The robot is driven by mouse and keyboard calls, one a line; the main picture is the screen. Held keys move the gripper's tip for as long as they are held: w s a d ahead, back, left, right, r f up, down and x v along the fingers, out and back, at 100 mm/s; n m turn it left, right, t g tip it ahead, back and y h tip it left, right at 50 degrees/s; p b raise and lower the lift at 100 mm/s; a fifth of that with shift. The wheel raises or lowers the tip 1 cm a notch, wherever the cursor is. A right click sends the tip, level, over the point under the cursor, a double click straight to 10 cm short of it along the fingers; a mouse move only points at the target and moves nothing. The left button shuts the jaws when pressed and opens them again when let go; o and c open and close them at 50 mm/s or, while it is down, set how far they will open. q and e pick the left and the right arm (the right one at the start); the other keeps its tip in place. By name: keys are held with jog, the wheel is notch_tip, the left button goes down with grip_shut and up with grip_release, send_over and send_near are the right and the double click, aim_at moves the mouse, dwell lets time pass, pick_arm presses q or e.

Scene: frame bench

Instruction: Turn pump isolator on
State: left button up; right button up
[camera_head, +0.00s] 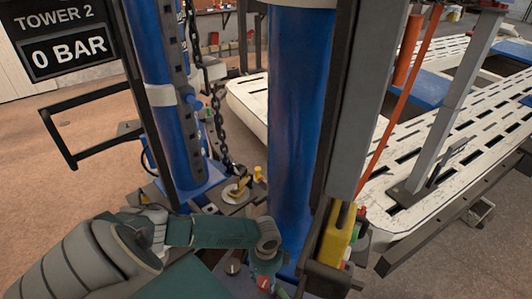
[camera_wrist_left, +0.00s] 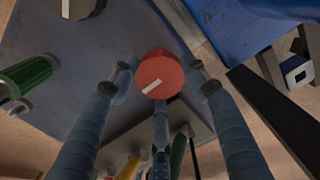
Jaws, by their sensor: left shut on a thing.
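A round red knob (camera_wrist_left: 160,72) with a pale pointer line shows in the left wrist view; I take it as the pump isolator. It sits over a grey-blue panel (camera_wrist_left: 75,75). The pointer slants from the middle to the lower left. My left gripper (camera_wrist_left: 161,88) has its fingers around the knob, shut on it, with fingertips at its left and right sides. In the head view my left gripper (camera_head: 265,268) is low in the middle, in front of the blue column. My right gripper is not in view.
In the head view a thick blue column (camera_head: 298,110) stands close behind, with a yellow container (camera_head: 337,236) at right and a hanging chain (camera_head: 215,105) at left.

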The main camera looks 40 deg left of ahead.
pick_arm(q)
jog(key=o, duration=1.1)
jog(key=shift+a, duration=0.1)
jog(key=shift+o, duration=0.2)
